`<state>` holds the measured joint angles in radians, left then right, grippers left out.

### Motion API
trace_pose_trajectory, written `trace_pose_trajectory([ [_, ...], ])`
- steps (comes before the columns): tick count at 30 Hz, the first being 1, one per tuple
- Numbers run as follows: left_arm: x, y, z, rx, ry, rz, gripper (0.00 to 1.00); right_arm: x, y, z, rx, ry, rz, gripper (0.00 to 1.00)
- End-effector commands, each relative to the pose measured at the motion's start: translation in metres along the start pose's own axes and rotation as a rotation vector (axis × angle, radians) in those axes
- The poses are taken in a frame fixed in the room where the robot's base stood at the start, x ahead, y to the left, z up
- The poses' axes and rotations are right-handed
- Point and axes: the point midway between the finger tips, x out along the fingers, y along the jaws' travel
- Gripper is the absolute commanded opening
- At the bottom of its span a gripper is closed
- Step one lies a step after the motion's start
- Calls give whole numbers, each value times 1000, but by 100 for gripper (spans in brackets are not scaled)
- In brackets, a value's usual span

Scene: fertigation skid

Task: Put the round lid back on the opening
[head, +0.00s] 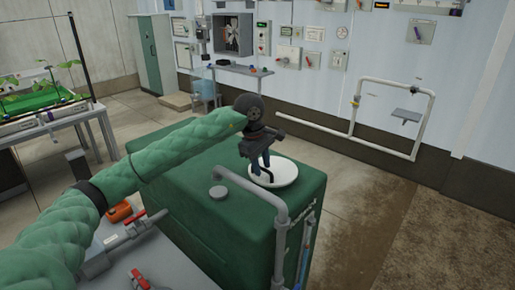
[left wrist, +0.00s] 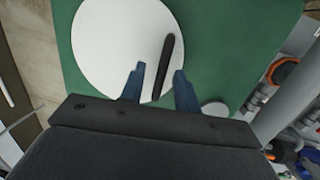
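The round lid (head: 287,172) is a white disc with a dark bar handle, on top of the green tank (head: 190,167). In the left wrist view the lid (left wrist: 105,45) fills the upper left, and its handle (left wrist: 165,62) runs between my finger tips. My left gripper (head: 261,163) is over the lid's left part. In the left wrist view its blue fingers (left wrist: 157,78) are apart, one on each side of the handle, with gaps showing. No opening shows; I cannot tell whether the lid covers it. My right gripper is not in view.
A small grey cap (head: 218,192) sits on the tank top to the left of the lid. A grey pipe (head: 279,222) rises and bends along the tank's front edge. Red-handled valves (head: 137,279) and an orange part (head: 120,211) are at the lower left.

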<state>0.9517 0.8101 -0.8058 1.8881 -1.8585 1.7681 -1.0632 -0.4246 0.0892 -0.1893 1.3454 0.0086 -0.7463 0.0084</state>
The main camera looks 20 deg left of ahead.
Motion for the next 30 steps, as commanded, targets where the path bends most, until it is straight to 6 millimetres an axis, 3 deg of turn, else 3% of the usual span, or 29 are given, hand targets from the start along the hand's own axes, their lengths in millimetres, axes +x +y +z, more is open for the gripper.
trace_pose_trajectory([
  [16, -86, 0, 0, 1, 1, 3, 32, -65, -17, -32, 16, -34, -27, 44],
  [22, -100, 0, 0, 1, 1, 1, 32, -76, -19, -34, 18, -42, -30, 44],
  [30, -103, 0, 0, 1, 1, 1, 32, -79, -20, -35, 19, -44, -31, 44],
])
